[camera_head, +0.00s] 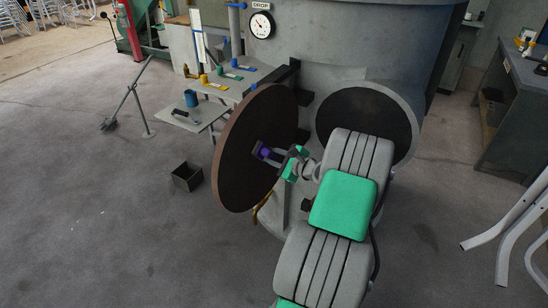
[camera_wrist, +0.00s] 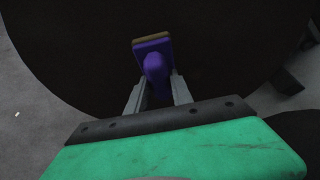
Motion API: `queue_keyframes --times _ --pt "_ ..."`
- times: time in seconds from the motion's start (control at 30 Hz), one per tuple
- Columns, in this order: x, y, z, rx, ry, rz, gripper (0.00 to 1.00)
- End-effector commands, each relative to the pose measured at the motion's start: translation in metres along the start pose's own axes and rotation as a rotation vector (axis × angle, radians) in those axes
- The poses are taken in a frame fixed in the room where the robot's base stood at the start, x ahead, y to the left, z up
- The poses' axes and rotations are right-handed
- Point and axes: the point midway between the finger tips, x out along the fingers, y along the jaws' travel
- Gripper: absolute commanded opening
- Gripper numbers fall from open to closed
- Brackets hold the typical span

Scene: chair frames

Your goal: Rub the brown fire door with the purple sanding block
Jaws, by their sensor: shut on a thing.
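The brown fire door (camera_head: 240,150) is a large round disc with a dark face, swung open on its hinge at the left of the round opening. It fills most of the wrist view (camera_wrist: 80,50). My gripper (camera_head: 272,154) is shut on the purple sanding block (camera_head: 265,153) in front of the door's face. In the wrist view the block (camera_wrist: 153,62) sits between the two fingertips (camera_wrist: 155,90), its tan edge toward the door. The block looks close to or against the face; I cannot tell if it touches.
The dark round opening (camera_head: 362,122) of the grey vessel is beside my arm. A small side table (camera_head: 205,113) with a blue cup (camera_head: 191,98) stands left of the door. A black bin (camera_head: 187,177) is on the floor. White chair frames (camera_head: 515,225) are at the right.

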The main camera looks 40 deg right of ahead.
Motion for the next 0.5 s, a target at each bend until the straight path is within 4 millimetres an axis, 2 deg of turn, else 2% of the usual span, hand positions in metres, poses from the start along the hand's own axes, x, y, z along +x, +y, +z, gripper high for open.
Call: queue_keyframes --times 0.5 --pt "0.0058 -0.0008 0.0031 -0.001 -0.001 -0.002 0.00"
